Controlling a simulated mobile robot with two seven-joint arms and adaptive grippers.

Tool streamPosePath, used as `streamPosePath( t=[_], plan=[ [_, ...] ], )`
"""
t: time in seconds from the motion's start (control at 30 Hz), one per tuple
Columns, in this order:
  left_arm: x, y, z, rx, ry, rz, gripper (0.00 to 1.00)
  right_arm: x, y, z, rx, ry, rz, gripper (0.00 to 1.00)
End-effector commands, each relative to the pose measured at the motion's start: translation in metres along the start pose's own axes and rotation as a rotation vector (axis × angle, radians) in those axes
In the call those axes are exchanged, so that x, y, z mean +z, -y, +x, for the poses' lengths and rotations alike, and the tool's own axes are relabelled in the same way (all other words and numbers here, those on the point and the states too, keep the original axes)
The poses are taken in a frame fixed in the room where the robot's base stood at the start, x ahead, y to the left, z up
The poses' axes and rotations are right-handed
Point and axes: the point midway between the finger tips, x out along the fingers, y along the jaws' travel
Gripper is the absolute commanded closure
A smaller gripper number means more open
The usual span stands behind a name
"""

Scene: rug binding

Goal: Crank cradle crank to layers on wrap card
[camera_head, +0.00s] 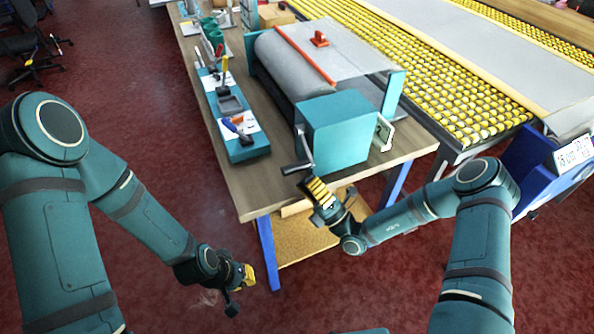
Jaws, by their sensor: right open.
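The cradle is a teal housing (336,128) with a grey rug roll (285,65) behind it, at the right end of the wooden table. Its dark metal crank (301,150) is on the housing's left face, with the handle end low, by the table's front edge. A small pale card (384,132) stands at the housing's right side; its markings are too small to read. My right gripper (314,187) is open, with yellow finger pads, just below and right of the crank handle and apart from it. My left gripper (246,277) hangs low over the floor, left of the table leg; its opening is unclear.
A teal tool tray (241,152) with several tools lies on the table (233,190) left of the cradle. An orange bar (305,54) crosses the roll. A conveyor with yellow rollers (470,110) runs along the right.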

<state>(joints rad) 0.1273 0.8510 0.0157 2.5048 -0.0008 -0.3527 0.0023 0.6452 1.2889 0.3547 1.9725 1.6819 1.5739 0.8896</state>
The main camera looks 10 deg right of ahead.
Motion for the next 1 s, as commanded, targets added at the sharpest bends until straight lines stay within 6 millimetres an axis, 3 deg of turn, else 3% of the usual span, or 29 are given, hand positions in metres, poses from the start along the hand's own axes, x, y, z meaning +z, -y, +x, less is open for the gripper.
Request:
streamPosePath(
  t=[0.1,0.3,0.5,0.77,0.93,1.0],
  plan=[
    [0.000,0.000,0.000,0.000,0.000,0.000,1.00,0.001,0.001,-0.025,-0.002,0.002,0.000,0.44],
    [0.000,0.000,0.000,0.000,0.000,0.000,1.00,0.000,0.000,-0.056,-0.001,0.001,0.000,0.44],
    [0.000,0.000,0.000,0.000,0.000,0.000,1.00,0.000,0.000,-0.067,0.001,-0.001,0.000,0.44],
    [0.000,0.000,0.000,0.000,0.000,0.000,1.00,0.000,0.000,-0.068,0.001,-0.001,0.000,0.42],
    [-0.001,-0.002,-0.006,0.000,-0.001,-0.001,1.00,-0.008,-0.013,-0.054,0.045,-0.082,-0.067,1.00],
    [-0.002,-0.005,-0.013,0.000,-0.003,-0.002,1.00,-0.020,-0.028,-0.039,0.110,-0.191,-0.161,1.00]
  ],
)
